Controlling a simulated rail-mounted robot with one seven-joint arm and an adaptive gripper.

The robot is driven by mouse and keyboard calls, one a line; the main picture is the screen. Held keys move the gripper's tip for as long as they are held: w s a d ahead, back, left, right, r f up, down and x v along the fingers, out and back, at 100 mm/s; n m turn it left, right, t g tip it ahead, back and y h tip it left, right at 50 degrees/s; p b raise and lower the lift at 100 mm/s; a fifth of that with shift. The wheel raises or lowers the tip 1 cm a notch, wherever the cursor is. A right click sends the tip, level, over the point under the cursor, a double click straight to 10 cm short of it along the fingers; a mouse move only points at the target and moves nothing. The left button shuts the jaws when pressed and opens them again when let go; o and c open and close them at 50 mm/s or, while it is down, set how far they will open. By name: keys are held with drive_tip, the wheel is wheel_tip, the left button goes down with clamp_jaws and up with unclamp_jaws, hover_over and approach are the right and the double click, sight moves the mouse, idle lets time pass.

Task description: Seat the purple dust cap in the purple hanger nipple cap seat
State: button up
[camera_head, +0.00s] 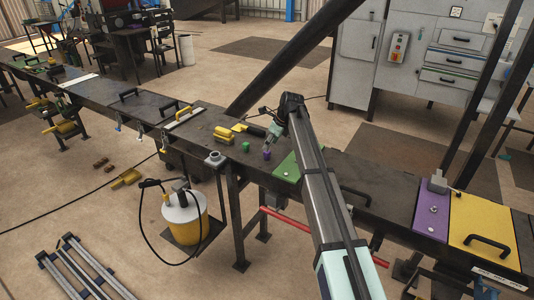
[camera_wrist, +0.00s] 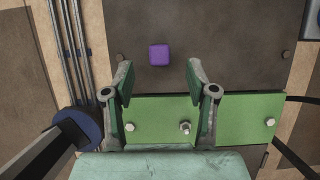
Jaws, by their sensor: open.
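The purple dust cap (camera_head: 267,155) stands on the dark bench top, left of the green plate. In the wrist view the purple cap (camera_wrist: 159,54) shows as a small rounded square, just beyond the fingertips and between their lines. My gripper (camera_wrist: 159,76) is open with nothing between its fingers. In the head view my gripper (camera_head: 270,132) hangs above and close to the cap; the height gap is hard to judge. A purple plate (camera_head: 431,222) with a small pale fitting on it lies far right on the bench. Whether that fitting is the hanger nipple seat is too small to tell.
A green cap (camera_head: 246,147) stands left of the purple one, with yellow pieces (camera_head: 224,134) beyond. The green plate (camera_wrist: 240,120) with bolts lies under my gripper. A yellow plate (camera_head: 485,232) with a black handle adjoins the purple plate. A black handle (camera_head: 355,193) stands between.

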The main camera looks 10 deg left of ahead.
sight(267, 155)
drive_tip(key=shift+p+x, duration=1.2)
drive_tip(key=shift+x, duration=1.6)
drive_tip(key=shift+s+d, duration=0.1)
drive_tip(key=c, duration=0.9)
